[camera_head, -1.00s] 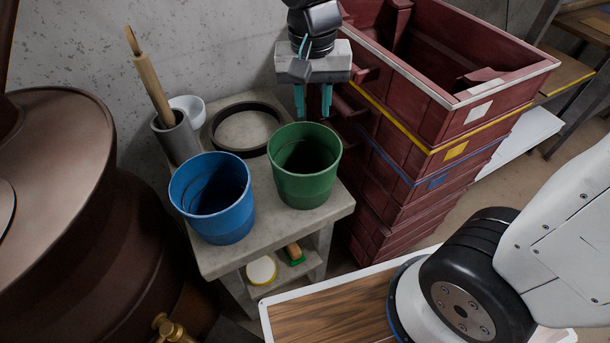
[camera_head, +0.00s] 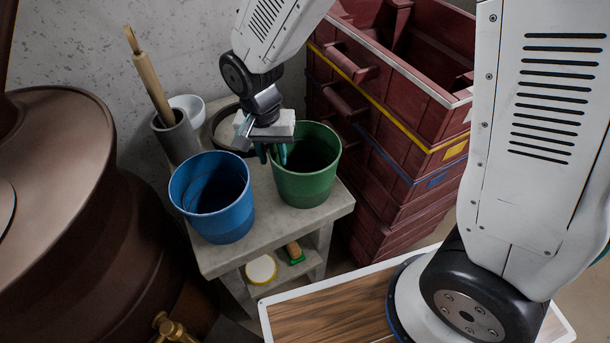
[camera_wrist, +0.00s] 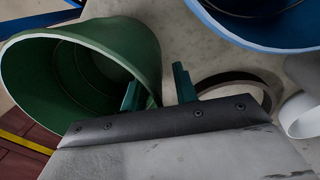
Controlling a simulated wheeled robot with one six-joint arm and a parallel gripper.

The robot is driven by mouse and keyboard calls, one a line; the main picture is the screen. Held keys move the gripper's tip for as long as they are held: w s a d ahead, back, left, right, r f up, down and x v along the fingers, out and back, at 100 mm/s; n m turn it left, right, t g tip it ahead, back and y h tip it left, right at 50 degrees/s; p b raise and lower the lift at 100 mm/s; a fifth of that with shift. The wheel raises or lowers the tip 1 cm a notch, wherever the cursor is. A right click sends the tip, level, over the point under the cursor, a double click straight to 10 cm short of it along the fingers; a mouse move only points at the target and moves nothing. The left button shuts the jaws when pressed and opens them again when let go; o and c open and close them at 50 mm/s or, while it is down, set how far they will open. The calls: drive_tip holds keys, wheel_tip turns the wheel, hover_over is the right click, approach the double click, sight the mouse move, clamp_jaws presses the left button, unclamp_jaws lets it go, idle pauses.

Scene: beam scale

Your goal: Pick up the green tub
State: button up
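The green tub (camera_head: 306,185) stands upright and empty on a small grey stand, right of a blue tub (camera_head: 218,212). My gripper (camera_head: 272,155) is at the left rim of the green tub, pointing down. In the wrist view, the green tub (camera_wrist: 135,42) fills the upper left. My gripper's two teal fingers (camera_wrist: 157,80) are spread there, one at the tub's mouth and one outside its wall, with the rim between them. Whether either finger touches the wall cannot be told. The blue tub's rim (camera_wrist: 245,45) shows at the upper right.
On the stand (camera_head: 262,228) are a dark ring (camera_head: 222,128), a white bowl (camera_head: 188,108) and a grey cylinder (camera_head: 178,138) holding a wooden tool. Stacked red crates (camera_head: 400,150) stand close on the right. A large brown vessel (camera_head: 70,200) is on the left.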

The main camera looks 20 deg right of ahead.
drive_tip(key=shift+f, duration=0.35)
clamp_jaws()
idle(1.2)
